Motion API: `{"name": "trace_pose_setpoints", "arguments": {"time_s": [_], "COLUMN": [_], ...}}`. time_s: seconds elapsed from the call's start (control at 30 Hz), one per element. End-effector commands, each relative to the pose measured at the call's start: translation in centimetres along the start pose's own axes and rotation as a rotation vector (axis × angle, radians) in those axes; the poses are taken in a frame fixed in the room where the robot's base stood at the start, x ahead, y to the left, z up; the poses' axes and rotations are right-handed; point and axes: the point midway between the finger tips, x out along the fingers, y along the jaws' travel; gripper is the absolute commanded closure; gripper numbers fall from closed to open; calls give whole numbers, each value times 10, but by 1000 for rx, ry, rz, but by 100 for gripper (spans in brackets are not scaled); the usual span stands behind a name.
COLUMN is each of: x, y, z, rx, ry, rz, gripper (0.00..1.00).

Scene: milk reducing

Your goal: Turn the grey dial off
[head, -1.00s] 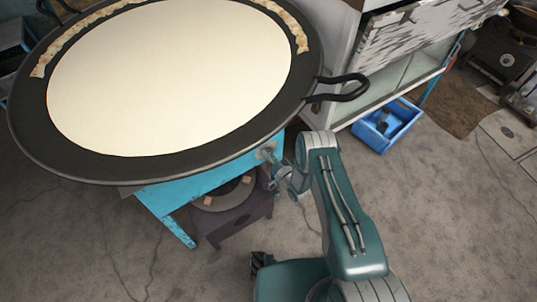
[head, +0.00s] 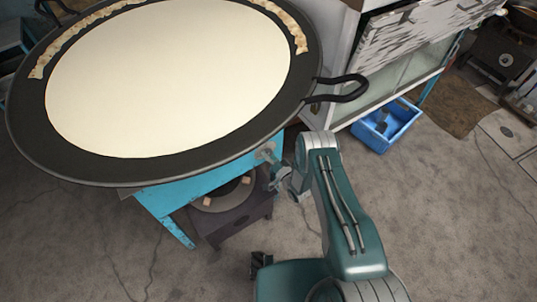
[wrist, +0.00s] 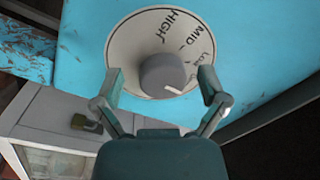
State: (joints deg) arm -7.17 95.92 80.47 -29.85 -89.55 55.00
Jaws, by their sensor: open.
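The grey dial (wrist: 163,72) sits on a round white plate (wrist: 132,42) on a turquoise panel in the wrist view. The plate reads HIGH and MID, with smaller lettering at the right partly hidden by a finger. The dial's white pointer line points to the lower right. My gripper (wrist: 160,80) is open, with one finger left and one right of the dial; I cannot tell whether either touches it. In the head view my gripper (head: 270,166) is beside the turquoise stand (head: 170,200), under the pan's rim; the dial is hidden there.
A large black pan (head: 60,160) of pale liquid overhangs the stand, its handle (head: 345,90) reaching out above my arm. A dark burner unit (head: 235,220) stands below. A blue crate (head: 385,128) lies on the floor at right. The wrist view shows a padlock (wrist: 86,124) on a pale cabinet.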

Motion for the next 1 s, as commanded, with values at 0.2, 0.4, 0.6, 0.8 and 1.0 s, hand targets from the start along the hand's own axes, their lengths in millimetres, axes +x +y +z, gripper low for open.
{"name": "trace_pose_setpoints", "arguments": {"time_s": [0.2,0.4,0.6,0.8,1.0], "x": [-29,-72,-105,-118,-118], "y": [2,3,3,2,2], "z": [0,-1,-1,0,0], "rx": [2,3,2,1,0], "ry": [1,2,1,1,0], "rz": [5,7,5,3,2], "gripper": [7,7,7,7,7]}}
